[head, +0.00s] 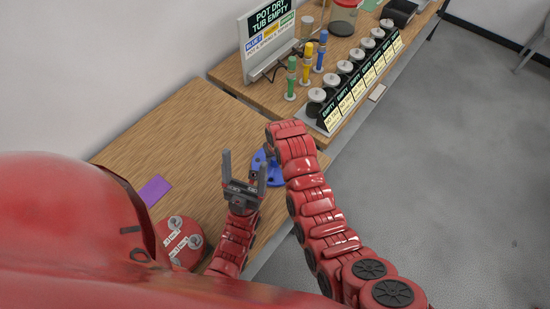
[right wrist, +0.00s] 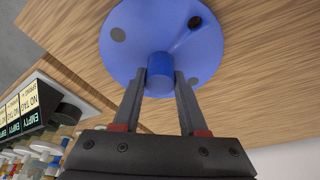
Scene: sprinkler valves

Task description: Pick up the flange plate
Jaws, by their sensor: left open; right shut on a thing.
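The flange plate is a blue round disc with dark holes and a short central hub, seen close in the right wrist view (right wrist: 150,25). In the head view the blue plate (head: 268,170) shows partly, hidden behind my right arm. My right gripper (right wrist: 161,76) is shut on the hub, with one finger on each side. The wooden table shows behind the disc; I cannot tell whether the disc touches it. My left gripper (head: 244,160) is open and empty, fingers pointing up the picture, just left of the plate.
A purple pad (head: 154,190) lies on the near wooden table (head: 170,130). The far table holds a sign board (head: 268,35), green, yellow and blue valves (head: 307,62), and a row of labelled stands (head: 352,90).

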